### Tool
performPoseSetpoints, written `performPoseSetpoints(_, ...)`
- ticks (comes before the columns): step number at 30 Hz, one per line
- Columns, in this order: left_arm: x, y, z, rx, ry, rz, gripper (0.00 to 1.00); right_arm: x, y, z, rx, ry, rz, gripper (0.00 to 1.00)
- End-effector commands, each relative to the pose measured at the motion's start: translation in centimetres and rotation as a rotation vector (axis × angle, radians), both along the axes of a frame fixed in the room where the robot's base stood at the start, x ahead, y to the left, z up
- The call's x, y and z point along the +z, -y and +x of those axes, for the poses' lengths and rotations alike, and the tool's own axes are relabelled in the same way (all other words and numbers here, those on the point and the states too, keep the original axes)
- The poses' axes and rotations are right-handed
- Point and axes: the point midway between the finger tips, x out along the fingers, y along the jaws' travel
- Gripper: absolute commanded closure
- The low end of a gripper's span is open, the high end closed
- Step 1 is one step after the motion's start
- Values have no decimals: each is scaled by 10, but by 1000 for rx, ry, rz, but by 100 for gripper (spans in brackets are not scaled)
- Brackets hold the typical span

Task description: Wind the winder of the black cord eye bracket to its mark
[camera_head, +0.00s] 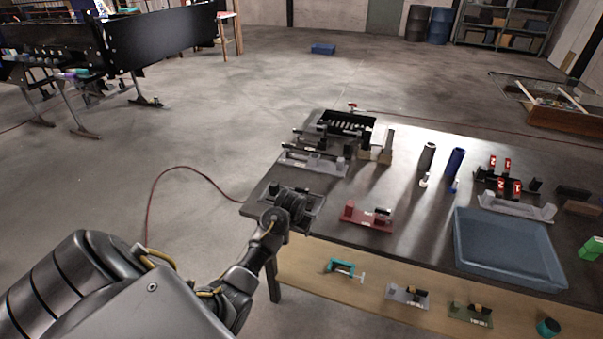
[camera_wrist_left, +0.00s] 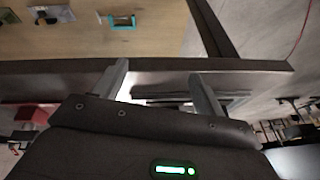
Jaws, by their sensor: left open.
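A dark, flat-based fixture, which looks like the black cord eye bracket (camera_head: 318,200), lies at the table's near left corner. My left gripper (camera_head: 297,205) is over it and hides most of it. In the left wrist view the two fingers (camera_wrist_left: 162,88) are spread apart, with a dark part of the fixture (camera_wrist_left: 180,96) showing between and behind them. I cannot tell whether the fingers touch it. Its winder and mark cannot be made out. My right gripper is not in view.
A red bracket (camera_head: 368,216) stands just right of the gripper, and a grey bracket (camera_head: 312,162) behind it. A blue tray (camera_head: 508,248) is at the right. The lower shelf (camera_head: 310,262) holds a teal clamp (camera_head: 343,267) and more brackets. Table space between the red bracket and tray is clear.

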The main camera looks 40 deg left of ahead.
Motion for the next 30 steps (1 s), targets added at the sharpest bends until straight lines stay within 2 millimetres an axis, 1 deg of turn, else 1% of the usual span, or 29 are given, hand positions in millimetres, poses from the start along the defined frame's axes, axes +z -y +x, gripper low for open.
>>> performPoseSetpoints(1, 53, -11, 13, 26, 25, -1, 29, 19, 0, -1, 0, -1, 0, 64)
performPoseSetpoints(3, 99, -26, 28, 66, 46, -16, 29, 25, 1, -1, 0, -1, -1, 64)
performPoseSetpoints(4, 112, -32, 35, 82, 50, -26, 29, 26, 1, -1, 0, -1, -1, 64)
performPoseSetpoints(6, 127, -44, 50, 109, 58, -55, 29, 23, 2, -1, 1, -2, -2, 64)
performPoseSetpoints(9, 140, -54, 68, 133, 67, -90, 29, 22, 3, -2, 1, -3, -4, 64)
performPoseSetpoints(12, 150, -59, 79, 146, 75, -114, 29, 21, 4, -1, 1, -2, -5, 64)
performPoseSetpoints(14, 152, -61, 82, 149, 75, -122, 29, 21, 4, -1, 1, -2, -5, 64)
performPoseSetpoints(17, 153, -61, 83, 151, 76, -125, 29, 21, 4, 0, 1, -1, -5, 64)
performPoseSetpoints(20, 150, -62, 84, 151, 74, -126, 29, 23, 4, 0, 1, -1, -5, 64)
performPoseSetpoints(23, 142, -63, 88, 150, 72, -126, 29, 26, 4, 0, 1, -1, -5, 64)
performPoseSetpoints(30, 102, -69, 102, 153, 73, -125, 29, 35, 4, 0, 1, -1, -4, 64)
